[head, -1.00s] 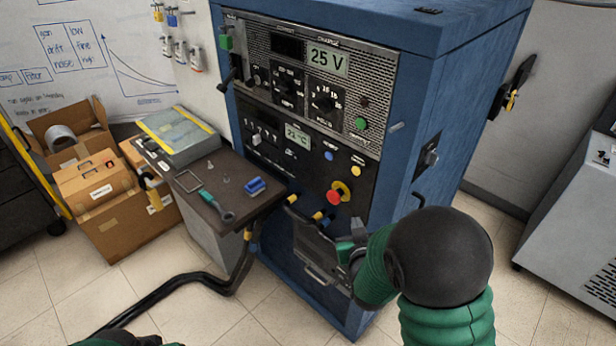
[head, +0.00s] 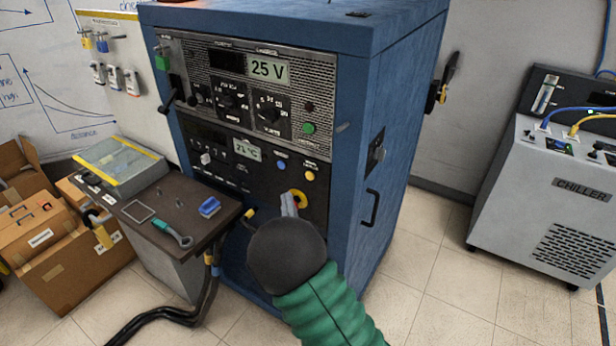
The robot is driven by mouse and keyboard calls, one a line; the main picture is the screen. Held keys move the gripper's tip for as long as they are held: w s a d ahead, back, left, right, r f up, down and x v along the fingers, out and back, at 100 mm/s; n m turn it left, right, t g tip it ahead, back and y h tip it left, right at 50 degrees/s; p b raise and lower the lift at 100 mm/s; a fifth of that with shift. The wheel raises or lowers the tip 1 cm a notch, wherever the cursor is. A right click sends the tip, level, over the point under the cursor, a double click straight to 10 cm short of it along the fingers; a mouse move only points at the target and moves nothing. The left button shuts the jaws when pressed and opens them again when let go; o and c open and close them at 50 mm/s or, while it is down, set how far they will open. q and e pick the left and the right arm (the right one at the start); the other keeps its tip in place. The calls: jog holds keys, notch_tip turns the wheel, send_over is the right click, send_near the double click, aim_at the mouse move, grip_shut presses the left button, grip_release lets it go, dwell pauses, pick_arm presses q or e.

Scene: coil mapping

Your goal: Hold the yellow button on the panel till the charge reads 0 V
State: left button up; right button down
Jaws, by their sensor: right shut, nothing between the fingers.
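The yellow button (head: 309,176) is a small round cap on the dark lower panel (head: 232,172) of the blue cabinet, with nothing covering it. The charge display (head: 268,70) reads 25 V. My right gripper (head: 289,200) is shut and empty, its fingertips just below and left of the yellow button. The fingers overlap the yellow ring (head: 303,197) of the red stop knob, which is mostly hidden behind them. I cannot tell whether the fingers touch the panel. My left gripper is out of view.
A blue button (head: 281,166) sits left of the yellow one, and a green button (head: 308,128) sits above. A side table (head: 180,215) with a wrench (head: 173,233) stands left of the cabinet (head: 345,170). A chiller (head: 560,190) stands right, with free floor between.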

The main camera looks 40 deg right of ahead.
aim_at(310, 176)
jog(key=w+d, duration=0.1)
jog(key=d, duration=0.3)
jog(key=w+d, duration=0.1)
jog(key=d, duration=0.1)
jog(key=shift+w+d, duration=0.3)
jog(key=shift+a, duration=0.15)
dwell(1.5)
jog(key=shift+w+d+b, duration=0.15)
jog(key=shift+d+b, duration=0.15)
jog(key=shift+d, duration=0.15)
jog(key=shift+w+d+r, duration=0.1)
jog(key=shift+d, duration=0.25)
dwell(0.5)
dwell(3.4)
jog(key=shift+s+a, duration=0.3)
jog(key=shift+a, duration=0.4)
